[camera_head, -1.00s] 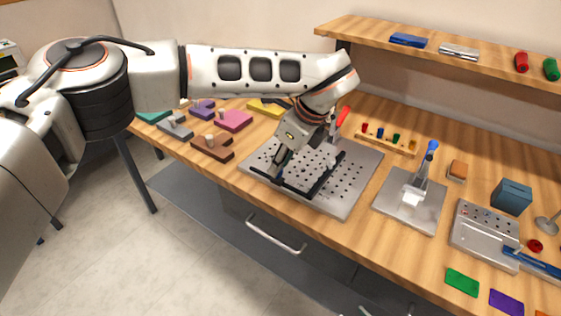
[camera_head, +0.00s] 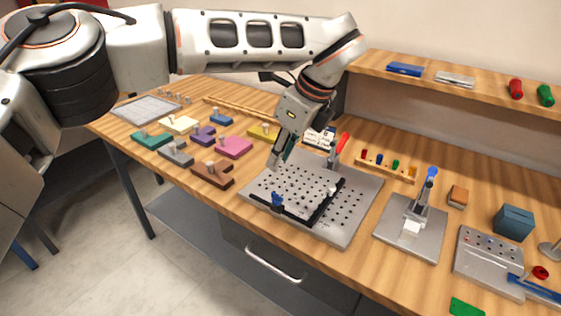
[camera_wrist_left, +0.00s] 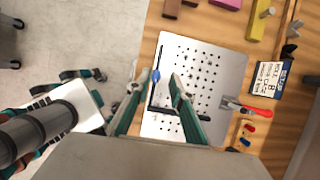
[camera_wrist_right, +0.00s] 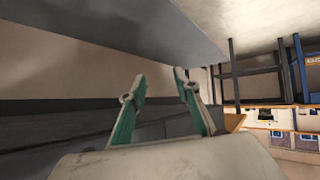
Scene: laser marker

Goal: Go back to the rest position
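My left gripper (camera_head: 282,152) is raised above the perforated metal plate (camera_head: 345,215) on the wooden workbench. In the left wrist view its two green fingers (camera_wrist_left: 152,92) are spread apart with nothing between them, over the plate. A black L-shaped fence (camera_head: 300,216) with a blue knob (camera_head: 277,200) lies on the plate, and a red-handled clamp (camera_head: 342,143) stands at its back edge. My right gripper (camera_wrist_right: 159,90) shows only in its own wrist view, fingers apart and empty, below a grey surface close by.
Coloured blocks with pegs, such as a brown one (camera_head: 212,174) and a pink one (camera_head: 233,147), stand left of the plate. A blue-handled clamp fixture (camera_head: 411,215) and a dark blue box (camera_head: 514,222) are at right. A wooden shelf (camera_head: 430,75) runs along the back.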

